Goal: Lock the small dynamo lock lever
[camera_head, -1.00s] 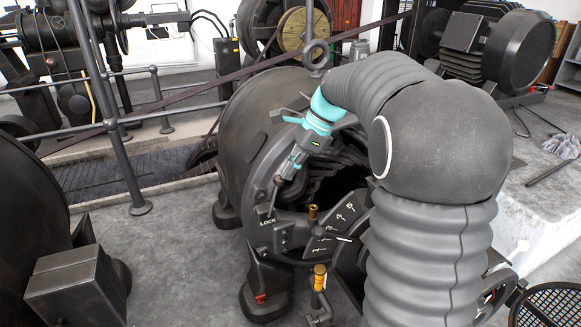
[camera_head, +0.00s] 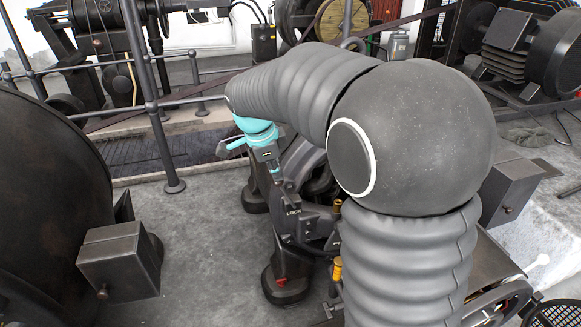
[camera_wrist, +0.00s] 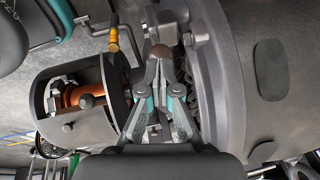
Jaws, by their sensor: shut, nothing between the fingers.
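My gripper (camera_head: 275,173) points down just above the LOCK label plate (camera_head: 293,212) on the dynamo's front ring. In the wrist view my gripper (camera_wrist: 160,80) is shut, its fingertips together. A dark rounded knob (camera_wrist: 160,51), seemingly the lock lever's end, lies right at the fingertips; whether they touch I cannot tell. The rest of the lever is hidden behind the fingers. The dynamo's grey ring (camera_wrist: 215,70) curves close to the right of the fingers. In the head view my arm covers most of the dynamo.
A yellow handle (camera_head: 336,268) and a brass knob (camera_head: 337,206) stand near the label. A housing with a copper-coloured part (camera_wrist: 82,97) is left of the fingers in the wrist view. A large dark drum with a box (camera_head: 120,262) stands at left. Open floor (camera_head: 205,240) lies between.

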